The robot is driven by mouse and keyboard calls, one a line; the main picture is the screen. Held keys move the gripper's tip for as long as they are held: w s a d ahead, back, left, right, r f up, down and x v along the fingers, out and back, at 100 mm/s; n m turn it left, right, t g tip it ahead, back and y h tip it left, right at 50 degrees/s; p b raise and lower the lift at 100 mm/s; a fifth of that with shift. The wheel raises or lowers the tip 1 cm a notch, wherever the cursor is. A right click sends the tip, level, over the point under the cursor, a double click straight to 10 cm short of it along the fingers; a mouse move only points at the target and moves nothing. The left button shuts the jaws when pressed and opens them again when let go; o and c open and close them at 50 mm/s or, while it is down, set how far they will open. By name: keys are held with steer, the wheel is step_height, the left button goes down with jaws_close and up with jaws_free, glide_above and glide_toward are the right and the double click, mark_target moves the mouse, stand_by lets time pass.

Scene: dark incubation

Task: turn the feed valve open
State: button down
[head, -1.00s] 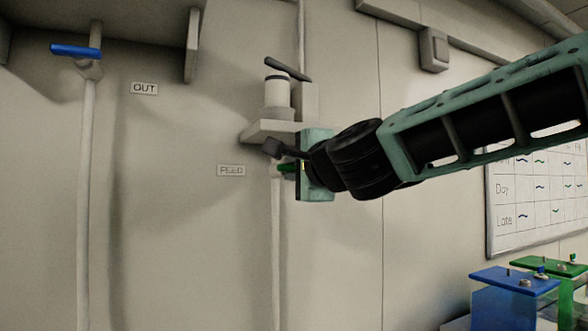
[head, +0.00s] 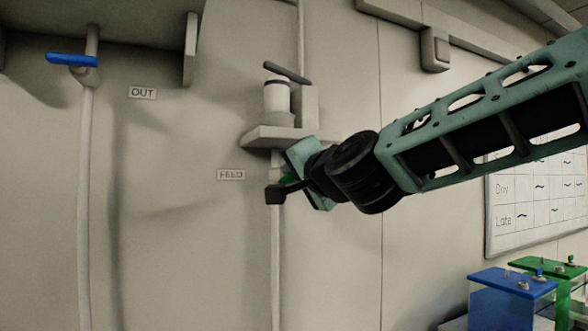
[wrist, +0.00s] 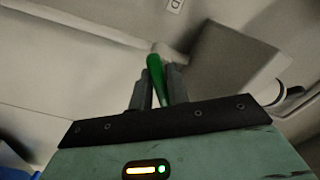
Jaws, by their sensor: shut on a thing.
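The feed valve's green handle (wrist: 156,76) stands between my two fingers in the wrist view, and my gripper (wrist: 158,92) is shut on it. In the head view only a small green bit of the handle (head: 287,180) shows; my gripper (head: 290,185) and a dark part of my wrist hide the rest. The handle sits at the pale vertical feed pipe (head: 275,255), right of the FEED label (head: 231,174). My gripper body is tilted there.
A shelf (head: 272,138) with a lidded white container (head: 277,103) is just above my gripper. A blue valve handle (head: 72,60) is on the left pipe by the OUT label (head: 143,93). Blue (head: 512,290) and green (head: 550,265) lidded boxes stand lower right, below a whiteboard (head: 535,205).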

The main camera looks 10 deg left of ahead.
steer(key=n+p, duration=0.2)
steer(key=n, duration=0.3)
steer(key=shift+n, duration=0.3)
steer(key=n+p, duration=0.2)
steer(key=n, duration=0.3)
steer(key=shift+n, duration=0.3)
steer(key=shift+f, duration=0.1)
steer(key=c, duration=1.4)
jaws_free()
steer(key=shift+c, duration=0.2)
steer(key=shift+s, duration=0.1)
steer(key=b+v, duration=0.3)
steer(key=v, duration=1.4)
